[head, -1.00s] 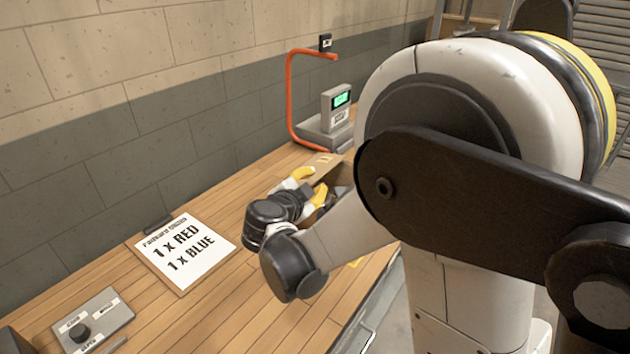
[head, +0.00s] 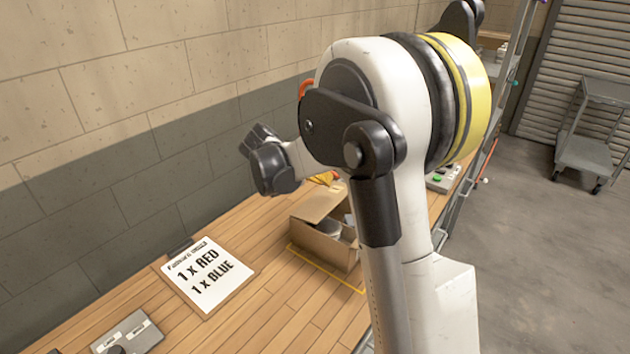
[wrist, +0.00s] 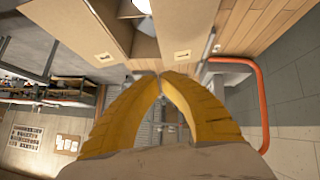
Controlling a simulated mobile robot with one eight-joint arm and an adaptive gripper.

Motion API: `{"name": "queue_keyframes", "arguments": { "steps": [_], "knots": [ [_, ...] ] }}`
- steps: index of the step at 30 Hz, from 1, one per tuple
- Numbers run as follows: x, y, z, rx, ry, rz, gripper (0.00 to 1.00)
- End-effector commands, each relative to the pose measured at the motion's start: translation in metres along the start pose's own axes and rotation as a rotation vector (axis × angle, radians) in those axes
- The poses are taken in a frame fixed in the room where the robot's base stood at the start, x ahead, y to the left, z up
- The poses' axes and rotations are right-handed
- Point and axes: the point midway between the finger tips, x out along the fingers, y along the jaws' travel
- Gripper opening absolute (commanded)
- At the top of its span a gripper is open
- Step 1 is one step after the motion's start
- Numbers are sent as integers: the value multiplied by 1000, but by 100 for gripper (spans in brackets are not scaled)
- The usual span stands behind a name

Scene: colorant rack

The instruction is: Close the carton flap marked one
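The brown carton (head: 325,246) stands on the wooden bench in the head view, its top at least partly open. One flap (head: 319,205) shows at its far left side, and pale round things show inside. In the wrist view two carton flaps, a left one (wrist: 75,28) and a right one (wrist: 188,28), each bear a small label too small to read. A gap between them shows a white round thing. My gripper (wrist: 160,76) has its yellow fingers drawn together at the tips, with nothing seen between them. In the head view my arm mostly hides it, beyond the carton.
An order board (head: 208,276) reading 1 x RED, 1 x BLUE lies left of the carton. A grey control box (head: 127,333) is at the near left. An orange-red bent tube (wrist: 263,105) shows at right in the wrist view. Bench between board and carton is clear.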

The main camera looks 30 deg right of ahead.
Motion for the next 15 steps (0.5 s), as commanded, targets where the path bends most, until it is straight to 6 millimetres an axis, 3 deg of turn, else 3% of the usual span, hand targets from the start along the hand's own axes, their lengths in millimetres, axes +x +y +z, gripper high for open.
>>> {"name": "queue_keyframes", "arguments": {
  "steps": [3, 9, 15],
  "knots": [
    [30, 0, 2, 3, 0, 2, 0],
    [70, -1, 3, 3, 0, 0, 0],
    [86, -1, 23, 1, 2, -2, 0]
  ]
}}
